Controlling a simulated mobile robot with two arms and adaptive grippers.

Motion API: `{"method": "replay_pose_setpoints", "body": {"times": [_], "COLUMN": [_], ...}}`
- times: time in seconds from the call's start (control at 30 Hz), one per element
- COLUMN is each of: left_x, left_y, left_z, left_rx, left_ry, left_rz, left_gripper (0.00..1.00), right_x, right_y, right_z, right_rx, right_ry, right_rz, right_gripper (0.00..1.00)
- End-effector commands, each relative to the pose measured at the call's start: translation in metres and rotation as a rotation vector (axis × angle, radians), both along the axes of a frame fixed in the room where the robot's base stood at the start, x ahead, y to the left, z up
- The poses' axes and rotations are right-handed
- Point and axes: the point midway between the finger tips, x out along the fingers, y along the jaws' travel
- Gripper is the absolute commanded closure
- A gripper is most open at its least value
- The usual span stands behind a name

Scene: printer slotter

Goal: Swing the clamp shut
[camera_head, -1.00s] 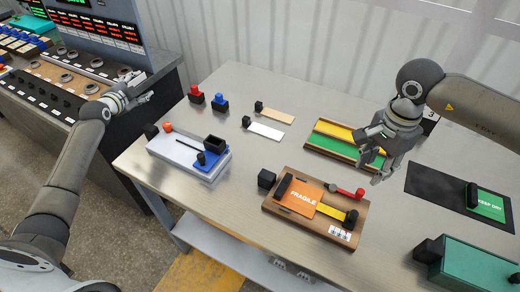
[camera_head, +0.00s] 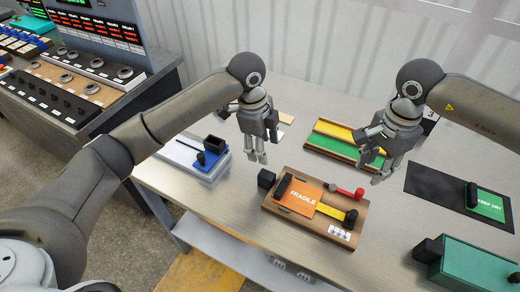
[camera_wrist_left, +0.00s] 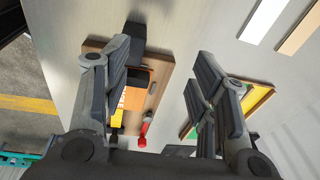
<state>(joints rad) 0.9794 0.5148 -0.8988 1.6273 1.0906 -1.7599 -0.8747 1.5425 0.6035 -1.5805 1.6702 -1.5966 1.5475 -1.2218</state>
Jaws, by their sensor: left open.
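A brown wooden board (camera_head: 325,232) lies on the table, holding an orange card (camera_head: 300,198) marked FRAGILE. A red clamp lever (camera_head: 343,190) with a round red knob sticks out at the board's far right side. The lever also shows in the left wrist view (camera_wrist_left: 145,128), between the fingers and well beyond them. A yellow strip (camera_head: 330,211) and black blocks sit on the board. My left gripper (camera_head: 257,158) is open and empty, above the table behind the board's left end. My right gripper (camera_head: 380,177) hangs behind and right of the lever; its opening is unclear.
A black cube (camera_head: 266,179) stands at the board's left. A white and blue box (camera_head: 197,170) lies farther left. A yellow and green tray (camera_head: 345,145) lies behind. A dark mat (camera_head: 440,187) and green box (camera_head: 470,262) are at the right.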

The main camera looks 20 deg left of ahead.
Motion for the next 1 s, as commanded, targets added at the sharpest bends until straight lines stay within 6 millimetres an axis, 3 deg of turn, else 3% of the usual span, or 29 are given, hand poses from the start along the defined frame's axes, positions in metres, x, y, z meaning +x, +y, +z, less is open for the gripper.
{"method": "replay_pose_setpoints", "body": {"times": [0.13, 0.33, 0.8, 1.0], "left_x": [-0.019, -0.027, -0.027, -0.026], "left_y": [-0.001, 0.000, 0.000, 0.000], "left_z": [0.005, -0.003, -0.082, -0.099], "left_rx": [0.102, 0.139, 0.137, 0.137], "left_ry": [0.047, 0.068, 0.069, 0.067], "left_rz": [-0.048, -0.061, -0.060, -0.059], "left_gripper": [0.46, 0.46, 0.46, 0.46], "right_x": [0.000, 0.000, 0.000, 0.000], "right_y": [0.000, 0.000, 0.000, 0.000], "right_z": [0.000, 0.000, 0.000, 0.000], "right_rx": [0.000, 0.000, 0.000, 0.000], "right_ry": [0.000, 0.000, 0.000, 0.000], "right_rz": [0.000, 0.000, 0.000, 0.000], "right_gripper": [0.64, 0.64, 0.64, 0.64]}}
